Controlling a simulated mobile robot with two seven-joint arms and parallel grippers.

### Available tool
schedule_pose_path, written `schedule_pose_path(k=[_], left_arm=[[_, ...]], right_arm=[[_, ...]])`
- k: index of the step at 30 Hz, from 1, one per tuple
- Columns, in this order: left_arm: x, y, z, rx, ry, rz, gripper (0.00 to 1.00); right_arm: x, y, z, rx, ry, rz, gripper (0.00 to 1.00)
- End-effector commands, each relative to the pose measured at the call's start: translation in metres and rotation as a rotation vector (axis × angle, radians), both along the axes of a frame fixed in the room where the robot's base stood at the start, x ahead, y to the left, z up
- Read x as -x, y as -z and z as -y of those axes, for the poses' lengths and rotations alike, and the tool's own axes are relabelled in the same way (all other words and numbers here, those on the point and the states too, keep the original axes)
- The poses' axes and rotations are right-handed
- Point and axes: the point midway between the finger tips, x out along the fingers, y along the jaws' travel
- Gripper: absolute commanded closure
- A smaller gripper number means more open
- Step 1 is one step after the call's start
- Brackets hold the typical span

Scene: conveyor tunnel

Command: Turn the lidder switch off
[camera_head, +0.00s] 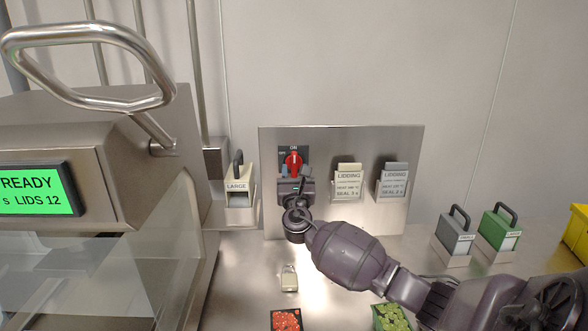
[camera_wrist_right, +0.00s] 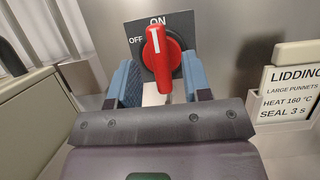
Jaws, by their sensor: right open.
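The lidder switch (camera_head: 293,161) is a red rotary knob on a dark plate marked ON and OFF, fixed to a steel panel. In the right wrist view the red knob (camera_wrist_right: 161,56) stands nearly upright, its white mark at the top under ON; OFF is to the upper left. My right gripper (camera_head: 293,174) is in front of the knob and just below it. In the wrist view its blue fingers are open, one on each side of the knob, with gaps visible. I see no clear contact. My left gripper is not in view.
Two lidding cards (camera_head: 347,182) hang right of the switch. A LARGE block with a handle (camera_head: 239,187) stands to its left. The lidder's green display (camera_head: 38,190) reads READY. A padlock (camera_head: 289,278) and punnets (camera_head: 286,319) lie below; grey (camera_head: 455,232) and green (camera_head: 498,228) handled blocks stand right.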

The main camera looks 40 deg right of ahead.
Motion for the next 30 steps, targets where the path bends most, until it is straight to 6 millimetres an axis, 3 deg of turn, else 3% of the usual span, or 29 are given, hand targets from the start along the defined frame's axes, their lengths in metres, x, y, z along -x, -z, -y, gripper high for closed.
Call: schedule_pose_path(k=[6, 16, 25, 30], left_arm=[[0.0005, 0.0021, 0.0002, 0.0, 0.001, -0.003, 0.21], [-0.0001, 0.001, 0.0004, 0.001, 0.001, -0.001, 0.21], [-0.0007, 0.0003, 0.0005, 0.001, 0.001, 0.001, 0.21], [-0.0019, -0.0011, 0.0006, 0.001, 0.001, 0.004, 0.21]], right_arm=[[-0.013, -0.0065, 0.0099, 0.002, -0.001, 0.0, 0.55], [-0.0146, -0.0077, 0.0114, 0.001, -0.001, -0.001, 0.55], [-0.0145, -0.0075, 0.0112, 0.001, -0.001, -0.001, 1.0], [-0.0144, -0.0078, 0.0112, 0.004, 0.0, -0.003, 1.0]])
